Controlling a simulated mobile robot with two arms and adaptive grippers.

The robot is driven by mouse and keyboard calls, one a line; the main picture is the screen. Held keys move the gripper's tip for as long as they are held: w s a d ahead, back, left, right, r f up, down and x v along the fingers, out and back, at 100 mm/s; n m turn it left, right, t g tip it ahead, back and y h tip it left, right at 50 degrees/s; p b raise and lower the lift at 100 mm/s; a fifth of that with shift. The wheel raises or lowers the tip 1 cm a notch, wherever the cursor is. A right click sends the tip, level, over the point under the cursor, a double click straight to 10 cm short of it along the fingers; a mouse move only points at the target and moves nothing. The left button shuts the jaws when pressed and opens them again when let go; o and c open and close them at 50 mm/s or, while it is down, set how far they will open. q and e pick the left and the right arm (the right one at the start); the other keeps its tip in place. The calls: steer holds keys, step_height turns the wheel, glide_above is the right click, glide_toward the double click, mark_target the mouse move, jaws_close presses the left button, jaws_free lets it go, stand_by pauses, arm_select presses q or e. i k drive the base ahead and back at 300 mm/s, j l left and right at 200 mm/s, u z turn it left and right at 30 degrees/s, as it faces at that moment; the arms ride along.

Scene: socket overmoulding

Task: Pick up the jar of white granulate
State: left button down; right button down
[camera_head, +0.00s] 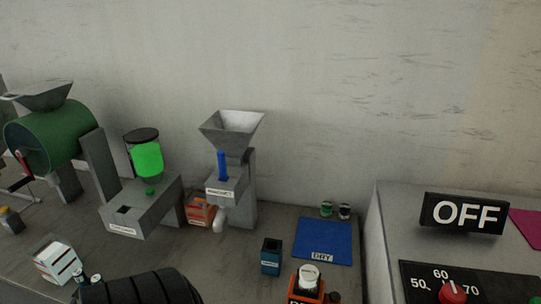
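Two small jars stand at the back edge of the blue mat marked DRY: a jar with green (327,209) and a jar with a pale top and dark body (345,211). Both are too small to tell their contents for sure. A white rounded piece (309,274) sits in an orange holder (306,290) at the front. I cannot tell which of these, if any, is the jar of white granulate.
The blue mat (324,236) has bare room. A dark teal box (271,257) stands left of it. Grey hopper machine (231,175), green-tank machine (146,190) and green drum machine (47,138) line the wall. A grey OFF unit (374,250) blocks the right.

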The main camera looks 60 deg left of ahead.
mark_target(309, 275)
steer(key=u, duration=1.35)
steer(key=k, duration=0.35)
